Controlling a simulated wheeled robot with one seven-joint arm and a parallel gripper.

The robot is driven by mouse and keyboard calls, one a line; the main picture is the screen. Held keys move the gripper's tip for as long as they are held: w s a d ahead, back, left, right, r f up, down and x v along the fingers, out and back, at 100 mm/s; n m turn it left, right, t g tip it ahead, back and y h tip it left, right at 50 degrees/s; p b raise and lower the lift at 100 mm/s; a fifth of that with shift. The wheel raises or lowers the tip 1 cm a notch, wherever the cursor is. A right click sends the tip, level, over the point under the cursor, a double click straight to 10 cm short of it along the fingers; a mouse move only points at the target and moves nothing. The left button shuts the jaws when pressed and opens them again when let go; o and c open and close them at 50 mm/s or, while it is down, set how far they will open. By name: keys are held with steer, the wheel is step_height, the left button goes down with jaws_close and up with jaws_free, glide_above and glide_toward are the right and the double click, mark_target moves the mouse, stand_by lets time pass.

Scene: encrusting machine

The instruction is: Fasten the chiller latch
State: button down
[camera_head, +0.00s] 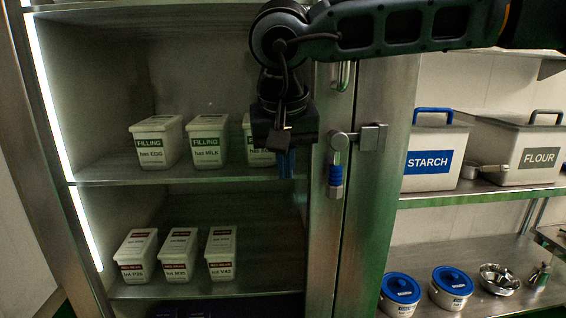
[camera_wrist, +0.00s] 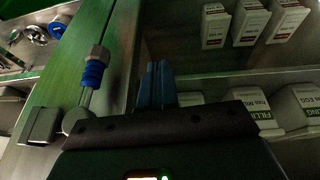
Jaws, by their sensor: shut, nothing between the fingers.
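The chiller latch (camera_head: 337,163) is a metal lever with a blue-banded grip, hanging down from a round pivot beside a square block on the chiller's right-hand frame. In the wrist view the latch (camera_wrist: 92,74) is at left, with its blue band and metal tip clear. My gripper (camera_head: 286,166) is left of the latch in the head view, in front of the chiller shelves. Its blue fingers (camera_wrist: 156,84) are together and empty, apart from the latch. The chiller interior (camera_head: 200,100) is in open view. Whether the latch engages anything is not clear.
White filling tubs (camera_head: 155,142) stand on the upper chiller shelf, and red-labelled tubs (camera_head: 178,255) on the lower. At right, a starch bin (camera_head: 432,155) and flour bin (camera_head: 520,148) sit on a shelf above blue-lidded containers (camera_head: 401,292). A vertical handle (camera_head: 343,75) is above the latch.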

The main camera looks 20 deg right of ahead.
steer(key=shift+s+d+f+n+g+h+b, duration=0.15)
steer(key=shift+s+d+f+g+h+b, duration=0.15)
steer(key=shift+d+f+h, duration=0.55)
steer(key=shift+s+d+f+n+g+h+b, duration=0.1)
steer(key=shift+s+d+f+n+h+b, duration=0.1)
steer(key=shift+d+f+h+b, duration=0.5)
steer(key=shift+s+d+f+n+g+h+b, duration=0.1)
steer(key=shift+s+d+f+n+g+h, duration=0.1)
steer(key=shift+d+f+h, duration=0.65)
steer(key=shift+a+f+y, duration=0.2)
steer(key=shift+f+y, duration=0.1)
steer(key=a+f, duration=0.1)
steer(key=a, duration=1.3)
steer(key=shift+f, duration=0.2)
steer(key=shift+s, duration=0.1)
